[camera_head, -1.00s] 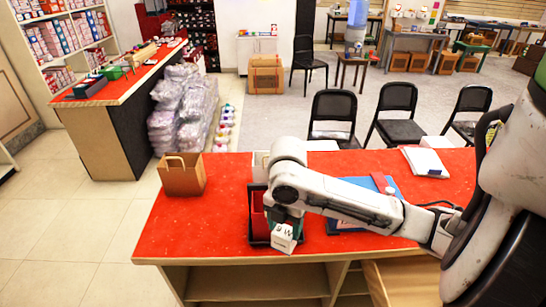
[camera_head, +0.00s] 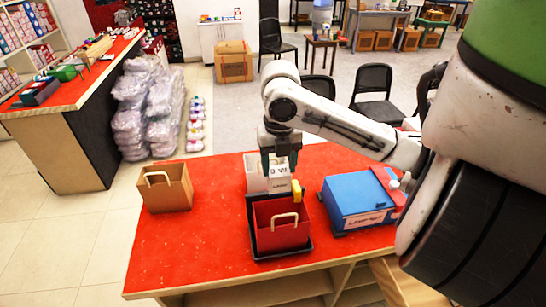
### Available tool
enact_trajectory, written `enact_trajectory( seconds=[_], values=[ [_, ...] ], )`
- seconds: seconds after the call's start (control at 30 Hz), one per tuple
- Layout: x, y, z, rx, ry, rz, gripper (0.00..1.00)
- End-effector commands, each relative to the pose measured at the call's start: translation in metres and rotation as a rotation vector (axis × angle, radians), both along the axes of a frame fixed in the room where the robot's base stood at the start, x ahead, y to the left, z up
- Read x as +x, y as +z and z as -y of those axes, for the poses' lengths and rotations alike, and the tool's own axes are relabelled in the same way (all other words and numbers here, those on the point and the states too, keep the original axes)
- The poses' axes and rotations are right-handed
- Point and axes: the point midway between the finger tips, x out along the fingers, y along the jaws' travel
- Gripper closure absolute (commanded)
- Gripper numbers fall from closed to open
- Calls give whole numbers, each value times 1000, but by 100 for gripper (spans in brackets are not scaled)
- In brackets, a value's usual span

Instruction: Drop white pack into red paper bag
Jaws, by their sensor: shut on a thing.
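My gripper (camera_head: 280,170) points down and is shut on the white pack (camera_head: 281,184), a small white box with dark print. It holds the pack just behind and above the back rim of the red paper bag (camera_head: 281,233). The red bag stands upright with a pale handle, in a black tray (camera_head: 284,254) on the red counter. The pack overlaps a white bag or box behind it, so its outline is partly unclear.
A brown paper bag (camera_head: 165,190) stands to the left on the red counter (camera_head: 190,245). A white bag or box (camera_head: 255,178) stands behind the red bag. A blue box (camera_head: 358,198) is to the right, and a small yellow item (camera_head: 297,191) shows beside the red bag.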

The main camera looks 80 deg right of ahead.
Motion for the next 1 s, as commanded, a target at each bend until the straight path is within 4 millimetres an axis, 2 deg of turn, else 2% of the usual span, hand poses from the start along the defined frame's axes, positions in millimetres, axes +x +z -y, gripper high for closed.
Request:
enact_trajectory(
  seconds=[0.4, 0.83, 0.87, 1.0],
  values=[
    [0, -43, -1, 2, -1, -1, 88],
    [0, -51, 0, -1, 0, 0, 88],
    [0, -51, 0, -1, 0, 0, 40],
    [0, -51, 0, 0, 0, 0, 26]
  ],
)
